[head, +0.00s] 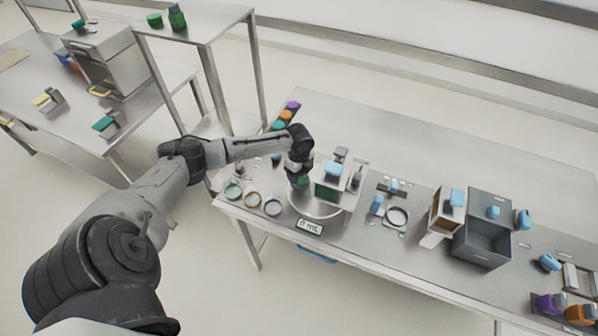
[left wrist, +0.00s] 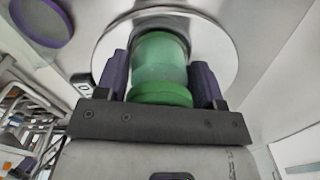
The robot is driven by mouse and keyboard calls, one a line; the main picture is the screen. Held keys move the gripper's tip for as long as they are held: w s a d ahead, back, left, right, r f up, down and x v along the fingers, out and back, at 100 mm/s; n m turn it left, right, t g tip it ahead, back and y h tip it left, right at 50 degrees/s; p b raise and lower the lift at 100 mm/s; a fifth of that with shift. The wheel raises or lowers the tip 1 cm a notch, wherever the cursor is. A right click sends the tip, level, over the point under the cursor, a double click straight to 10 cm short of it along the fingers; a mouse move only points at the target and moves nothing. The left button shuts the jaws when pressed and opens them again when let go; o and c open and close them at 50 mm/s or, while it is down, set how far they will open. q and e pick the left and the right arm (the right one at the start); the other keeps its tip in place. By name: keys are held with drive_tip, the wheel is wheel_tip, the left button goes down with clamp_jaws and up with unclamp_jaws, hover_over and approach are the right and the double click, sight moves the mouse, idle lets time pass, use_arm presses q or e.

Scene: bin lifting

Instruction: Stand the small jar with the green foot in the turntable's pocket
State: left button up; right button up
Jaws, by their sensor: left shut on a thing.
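The small green jar (left wrist: 160,65) is between the two purple-padded fingers of my left gripper (left wrist: 163,78) in the left wrist view, with a solid green band at its end nearest the palm. My left gripper (head: 300,178) is shut on it, and in the head view the jar is a small green patch (head: 302,182) below the wrist. The turntable (head: 318,211) is a shiny round disc under the gripper. It also shows behind the jar in the left wrist view (left wrist: 217,55). The jar hides the pocket, and I cannot tell whether it touches the disc. My right gripper is out of view.
A device with a green front (head: 327,191) stands right beside the turntable. Several ring-shaped holders (head: 253,199) lie to its left, and a small display (head: 309,227) is in front. Coloured caps stand behind the arm. A grey open box (head: 483,242) is further right.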

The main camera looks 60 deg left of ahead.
use_arm(q)
drive_tip(key=shift+f, duration=0.4)
idle(0.4)
drive_tip(key=shift+f+p, duration=0.1)
drive_tip(key=shift+p, duration=0.2)
idle(0.6)
drive_tip(key=o, duration=1.2)
wheel_tip(320, 180, up, 8)
drive_tip(key=p, duration=0.8)
idle(0.7)
